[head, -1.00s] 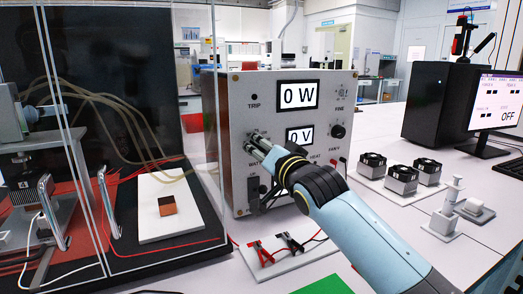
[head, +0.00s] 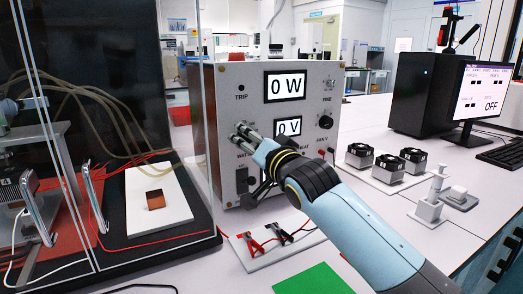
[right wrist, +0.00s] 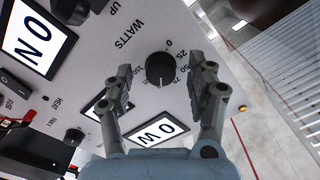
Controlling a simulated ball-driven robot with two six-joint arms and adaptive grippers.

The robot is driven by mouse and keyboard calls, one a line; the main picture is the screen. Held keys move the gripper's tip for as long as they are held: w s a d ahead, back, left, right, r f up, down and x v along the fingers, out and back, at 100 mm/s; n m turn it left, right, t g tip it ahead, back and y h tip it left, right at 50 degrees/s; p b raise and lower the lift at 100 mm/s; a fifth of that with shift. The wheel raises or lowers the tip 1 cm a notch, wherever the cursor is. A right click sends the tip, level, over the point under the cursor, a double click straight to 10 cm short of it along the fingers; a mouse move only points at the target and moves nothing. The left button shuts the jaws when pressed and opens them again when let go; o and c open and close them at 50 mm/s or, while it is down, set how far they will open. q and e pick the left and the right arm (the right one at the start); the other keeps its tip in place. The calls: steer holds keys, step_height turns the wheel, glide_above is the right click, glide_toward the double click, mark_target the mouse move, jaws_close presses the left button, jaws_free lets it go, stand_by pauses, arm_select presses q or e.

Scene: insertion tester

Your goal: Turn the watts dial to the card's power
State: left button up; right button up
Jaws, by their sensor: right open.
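The watts dial (right wrist: 160,68) is a round black knob on the grey power supply's front panel (head: 307,160), with WATTS and a ring of numbers around it. My right gripper (right wrist: 162,92) is open in the right wrist view, with one finger on each side of the dial and gaps between. In the head view my right gripper (head: 246,136) is at the panel's left side and hides the dial. The upper display (head: 287,86) reads 0 W. A green flat sheet (head: 310,281) is cut off at the bottom edge; no writing shows on it. My left gripper is out of view.
A clear-walled enclosure with a white plate (head: 150,222) stands left of the supply. A white board (head: 262,258) with red and black clips lies in front. Several fans (head: 410,165) and a monitor (head: 487,95) stand at the right.

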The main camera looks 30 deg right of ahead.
steer(key=s, duration=1.1)
steer(key=shift+a, duration=0.35)
